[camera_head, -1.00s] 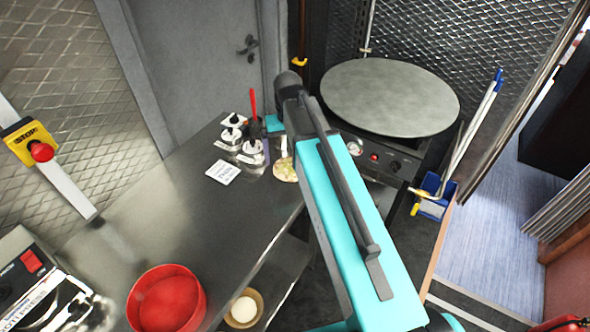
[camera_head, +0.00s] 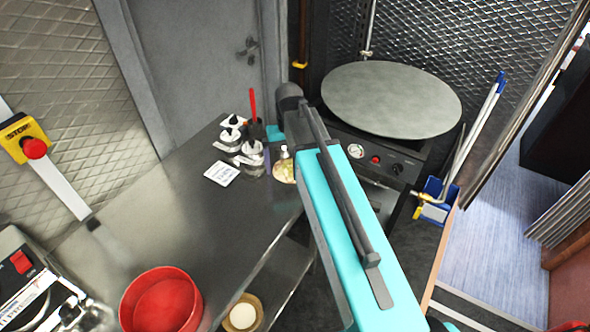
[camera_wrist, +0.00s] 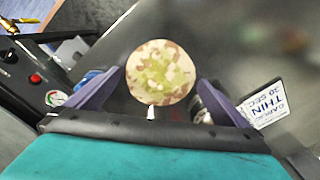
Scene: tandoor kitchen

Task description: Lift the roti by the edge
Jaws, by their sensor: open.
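The roti (camera_head: 284,171) is a round, pale disc with green and brown patches. In the head view it shows in part at the counter's far right end, partly covered by my arm and gripper. In the wrist view the whole roti (camera_wrist: 160,72) shows in the upper middle, over a dark grey surface. My gripper (camera_wrist: 160,82) is open, with one purple finger on each side of the roti's near part. Nothing is held. I cannot tell whether the fingers touch the roti or are above it.
A round griddle (camera_head: 391,98) on a dark unit with knobs stands beyond my arm. A white card (camera_head: 222,173) and several bottles (camera_head: 252,155) stand left of the roti. A red bowl (camera_head: 162,302) sits at the near counter edge. The middle counter (camera_head: 180,225) is clear.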

